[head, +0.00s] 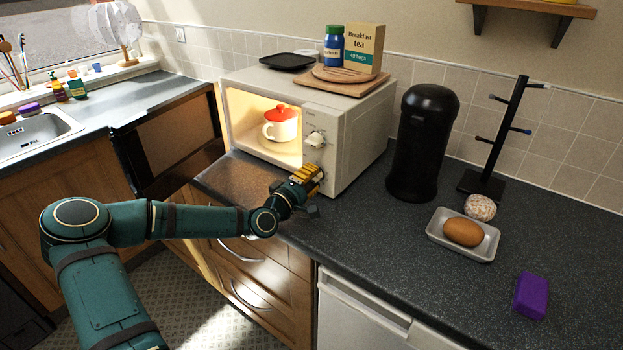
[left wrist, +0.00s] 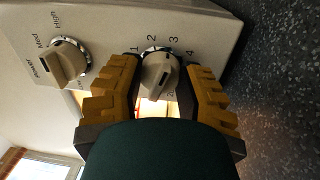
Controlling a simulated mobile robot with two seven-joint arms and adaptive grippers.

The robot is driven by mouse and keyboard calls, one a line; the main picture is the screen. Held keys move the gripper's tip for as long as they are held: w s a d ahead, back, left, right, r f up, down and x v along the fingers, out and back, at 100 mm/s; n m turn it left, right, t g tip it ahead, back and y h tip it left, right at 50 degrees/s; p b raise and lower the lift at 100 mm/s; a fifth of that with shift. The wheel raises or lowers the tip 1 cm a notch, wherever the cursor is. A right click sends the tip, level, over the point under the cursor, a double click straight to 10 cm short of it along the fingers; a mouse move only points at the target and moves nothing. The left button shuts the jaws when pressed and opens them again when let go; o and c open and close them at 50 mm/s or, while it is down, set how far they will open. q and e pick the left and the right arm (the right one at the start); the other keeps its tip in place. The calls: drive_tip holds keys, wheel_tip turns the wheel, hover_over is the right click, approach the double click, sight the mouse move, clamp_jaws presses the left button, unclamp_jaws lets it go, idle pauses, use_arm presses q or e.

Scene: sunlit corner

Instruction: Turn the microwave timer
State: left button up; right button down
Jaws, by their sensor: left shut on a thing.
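The white microwave (head: 352,125) stands on the dark worktop, its lit inside showing. Its dark-framed door (head: 170,138) stands open to the left. The timer knob (left wrist: 158,75) is beige, with numbers round it, and sits between the yellow fingers of my left gripper (left wrist: 160,88). The gripper is shut on the knob. In the head view my left gripper (head: 308,178) is at the lower part of the control panel and largely hides the timer knob. The power knob (left wrist: 66,62), with Med and High marks, is beside it, free. My right gripper is not in view.
A white pot with a red lid (head: 281,124) is inside the microwave.

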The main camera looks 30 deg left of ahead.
use_arm(q)
drive_tip(key=o, duration=1.2)
drive_tip(key=shift+w, duration=0.1)
drive_tip(key=shift+s, duration=0.2)
drive_tip(key=s, duration=0.7)
drive_tip(key=s+a+f, duration=0.1)
drive_tip(key=s, duration=0.3)
drive_tip(key=shift+s, duration=0.35)
